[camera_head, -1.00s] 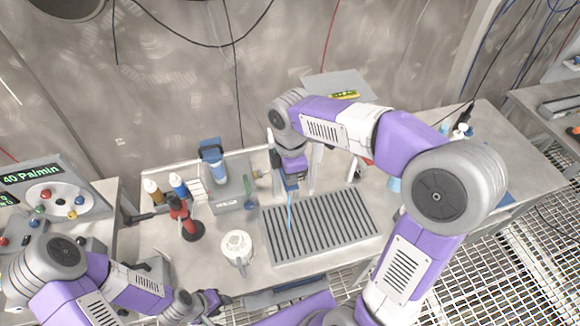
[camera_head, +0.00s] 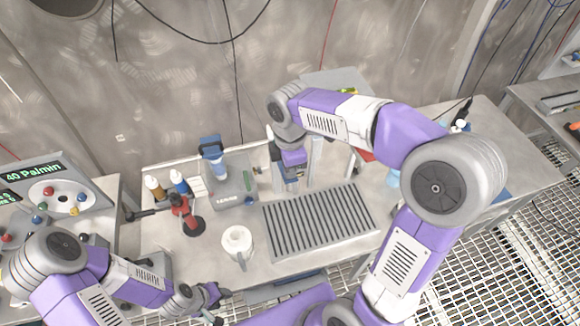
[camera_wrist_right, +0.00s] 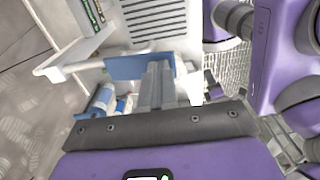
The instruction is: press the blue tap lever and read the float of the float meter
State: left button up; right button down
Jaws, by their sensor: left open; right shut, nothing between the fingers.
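The blue tap lever (camera_wrist_right: 138,67) shows as a flat blue plate in the right wrist view. My right gripper (camera_wrist_right: 160,70) is shut and empty, its fingertips overlapping the plate's right part; I cannot tell whether they touch. In the head view my right gripper (camera_head: 292,180) is at the tap behind the drip grate, and the arm hides most of the lever. I cannot make out the float meter or its float with certainty. My left gripper (camera_head: 213,297) is open and empty at the table's front edge, below the white mug (camera_head: 237,243).
The slotted grate (camera_head: 320,222) lies right of the mug. A grey device with a blue top (camera_head: 211,148), small bottles (camera_head: 154,188) and a red tool (camera_head: 184,213) stand at left. A control panel (camera_head: 50,190) with a lit display is at far left.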

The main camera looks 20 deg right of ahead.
jog(key=r+p, duration=0.4)
jog(key=shift+w+r+p, duration=0.3)
jog(key=shift+w+r, duration=0.05)
jog(key=shift+w, duration=0.05)
notch_tip(320, 180, up, 9)
jog(key=w, duration=0.1)
jog(key=shift+w+d, duration=0.2)
jog(key=shift+w, duration=0.2)
dwell(0.4)
